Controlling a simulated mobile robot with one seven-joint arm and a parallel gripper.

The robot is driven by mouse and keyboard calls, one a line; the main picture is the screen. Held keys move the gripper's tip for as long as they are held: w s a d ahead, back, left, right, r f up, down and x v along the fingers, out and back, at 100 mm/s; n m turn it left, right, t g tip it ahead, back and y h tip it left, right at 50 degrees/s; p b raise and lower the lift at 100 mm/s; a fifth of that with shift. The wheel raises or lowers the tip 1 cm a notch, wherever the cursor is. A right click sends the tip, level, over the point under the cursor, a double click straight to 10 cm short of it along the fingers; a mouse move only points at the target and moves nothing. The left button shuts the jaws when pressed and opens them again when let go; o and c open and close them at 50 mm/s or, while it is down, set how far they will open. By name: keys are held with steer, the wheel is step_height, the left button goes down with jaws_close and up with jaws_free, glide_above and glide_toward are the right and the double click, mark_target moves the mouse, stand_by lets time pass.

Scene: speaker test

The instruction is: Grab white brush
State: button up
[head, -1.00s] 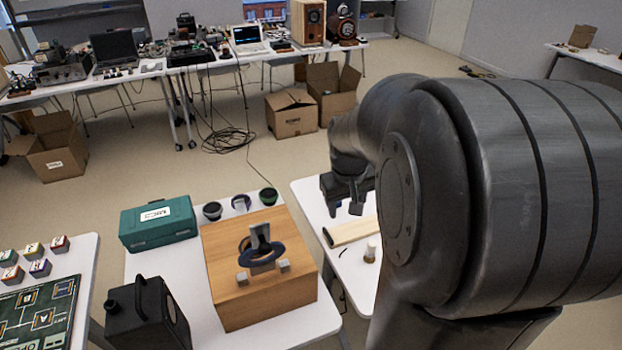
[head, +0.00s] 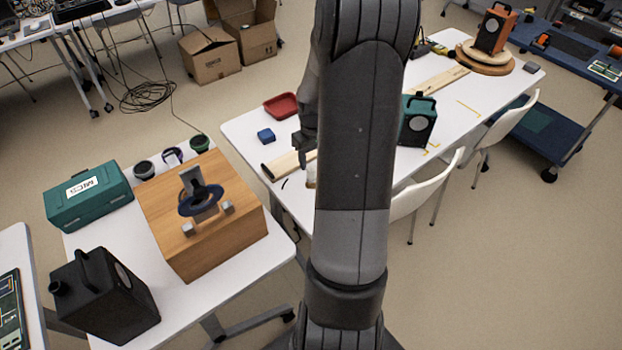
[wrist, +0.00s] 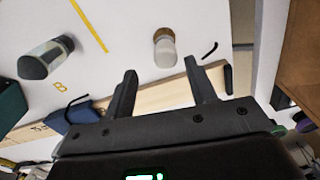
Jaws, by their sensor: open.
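A small upright piece with a whitish body and a tan end, which looks like the white brush (wrist: 165,50), stands on the white table (wrist: 110,45) in the wrist view. In the head view the brush (head: 311,176) is partly hidden by my arm. My gripper (wrist: 160,68) is open and empty, its two fingers pointing toward the brush. The brush lies just beyond the fingertips, roughly between them, and appears apart from them. In the head view my gripper (head: 303,152) hangs over the table near the end of a wooden board (head: 280,166).
The wooden board (wrist: 150,97) shows under my fingers. A pale cylinder with a dark end (wrist: 46,60) stands left in the wrist view. A blue block (head: 266,136), red tray (head: 281,106) and teal speaker (head: 416,120) share the table. A wooden box (head: 200,225) stands on the nearer table.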

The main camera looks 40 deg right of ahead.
mark_target(311, 168)
steer(key=shift+s+a+f, duration=0.1)
steer(key=shift+a+f, duration=0.1)
steer(key=shift+f, duration=1.25)
steer(key=shift+a+f, duration=0.2)
steer(key=shift+f, duration=1.25)
steer(key=shift+c, duration=0.4)
steer(key=c, duration=1)
